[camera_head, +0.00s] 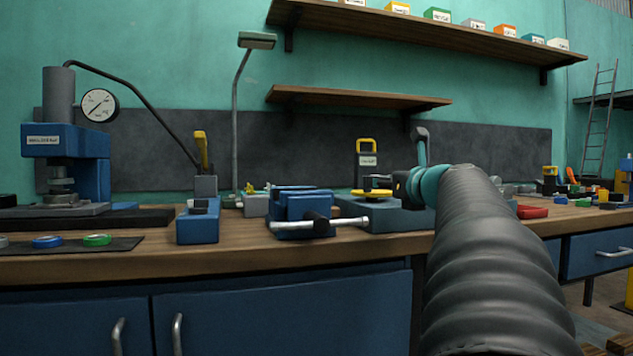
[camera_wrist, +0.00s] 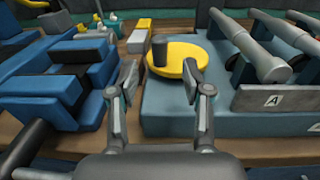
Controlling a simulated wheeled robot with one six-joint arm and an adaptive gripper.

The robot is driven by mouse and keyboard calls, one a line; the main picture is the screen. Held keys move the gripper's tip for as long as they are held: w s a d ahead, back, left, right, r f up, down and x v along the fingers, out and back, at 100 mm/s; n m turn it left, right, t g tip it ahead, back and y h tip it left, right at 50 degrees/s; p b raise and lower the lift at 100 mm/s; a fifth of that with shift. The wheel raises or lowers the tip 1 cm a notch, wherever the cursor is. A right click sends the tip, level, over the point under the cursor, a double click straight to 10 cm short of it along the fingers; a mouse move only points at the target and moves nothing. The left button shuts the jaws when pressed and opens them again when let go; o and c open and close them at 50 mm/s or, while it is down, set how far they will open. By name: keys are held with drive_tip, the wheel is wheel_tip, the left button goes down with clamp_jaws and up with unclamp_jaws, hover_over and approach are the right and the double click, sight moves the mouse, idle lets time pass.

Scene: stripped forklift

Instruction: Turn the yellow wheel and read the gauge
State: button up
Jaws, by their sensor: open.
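The yellow wheel (camera_head: 371,194) is a flat disc on a grey-blue block on the bench. In the wrist view the yellow wheel (camera_wrist: 182,57) carries a dark upright knob (camera_wrist: 160,52). My gripper (camera_wrist: 160,80) is open, and its right fingertip overlaps the wheel's near edge in the picture. Its left fingertip is left of the wheel. I cannot tell if either finger touches it.
A blue vise (camera_head: 302,207) with a metal bar stands left of the wheel. Grey pipes (camera_wrist: 250,45) and a plate marked A (camera_wrist: 275,100) are close on the right in the wrist view. A blue press (camera_head: 68,150) stands at the far left.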

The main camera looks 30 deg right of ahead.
sight(367, 192)
drive_tip(key=w, duration=0.2)
drive_tip(key=w+d, duration=0.1)
drive_tip(key=w, duration=0.5)
drive_tip(key=shift+d, duration=0.2)
clamp_jaws()
